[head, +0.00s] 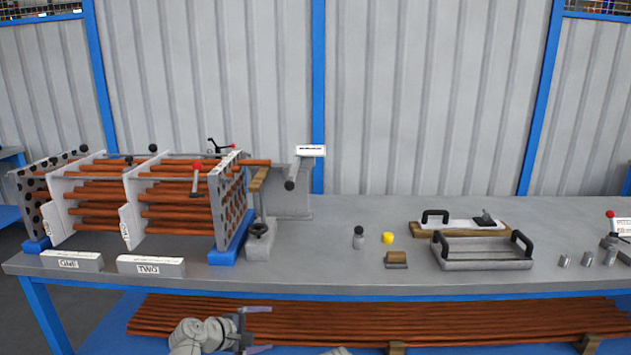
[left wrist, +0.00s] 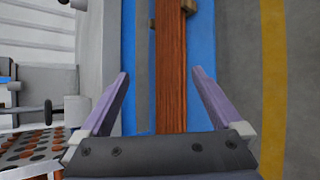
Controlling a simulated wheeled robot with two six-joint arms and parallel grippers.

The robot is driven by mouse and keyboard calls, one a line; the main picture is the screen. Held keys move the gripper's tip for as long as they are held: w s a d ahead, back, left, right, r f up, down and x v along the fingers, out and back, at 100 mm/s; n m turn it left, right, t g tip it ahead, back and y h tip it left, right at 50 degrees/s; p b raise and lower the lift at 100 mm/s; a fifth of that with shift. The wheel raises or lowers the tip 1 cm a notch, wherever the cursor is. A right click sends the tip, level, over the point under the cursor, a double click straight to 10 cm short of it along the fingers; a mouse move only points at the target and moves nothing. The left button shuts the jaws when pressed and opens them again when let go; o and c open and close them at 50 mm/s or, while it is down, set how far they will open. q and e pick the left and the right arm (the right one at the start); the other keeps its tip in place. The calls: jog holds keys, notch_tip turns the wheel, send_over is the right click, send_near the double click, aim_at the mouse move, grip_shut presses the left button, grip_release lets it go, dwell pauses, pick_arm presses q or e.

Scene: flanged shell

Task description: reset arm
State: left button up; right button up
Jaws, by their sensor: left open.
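My left gripper (head: 260,330) is low in front of the bench, below the tabletop edge and in front of the lower shelf. In the left wrist view my left gripper (left wrist: 160,100) has its two fingers wide apart with nothing between them. The copper-coloured tubes (left wrist: 170,80) on the lower shelf show beyond the fingers, apart from them. My right gripper is not in view.
The flanged shell with its tube bundle (head: 180,205) stands on blue supports at the bench's left. Blocks marked TWO (head: 151,266) and another label lie in front. A handled tray (head: 482,256) and small parts lie right. The middle tabletop (head: 330,275) is clear.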

pick_arm(q)
jog(key=s+a+f+m+g+y+p, duration=0.1)
jog(key=s+a+f+m+g+y, duration=0.1)
jog(key=s+f+m+g+y, duration=0.45)
jog(key=s+a+f+m+g+y, duration=0.1)
jog(key=s+a+f+m+g, duration=0.15)
jog(key=s+m, duration=0.65)
jog(key=s+d+r+m+p, duration=0.1)
jog(key=d+r+p, duration=0.3)
jog(key=r+p, duration=0.4)
jog(key=s+d+r+m+y+p, duration=0.1)
jog(key=d+r+p, duration=0.3)
jog(key=r+p, duration=0.4)
jog(key=s+d+r+m+p, duration=0.1)
jog(key=s+d+r+p, duration=0.2)
jog(key=r+p, duration=0.4)
jog(key=shift+s+d+r+m+p, duration=0.2)
jog(key=shift+d+r+m+p, duration=0.15)
jog(key=shift+d+r+p, duration=0.1)
jog(key=shift+c, duration=0.3)
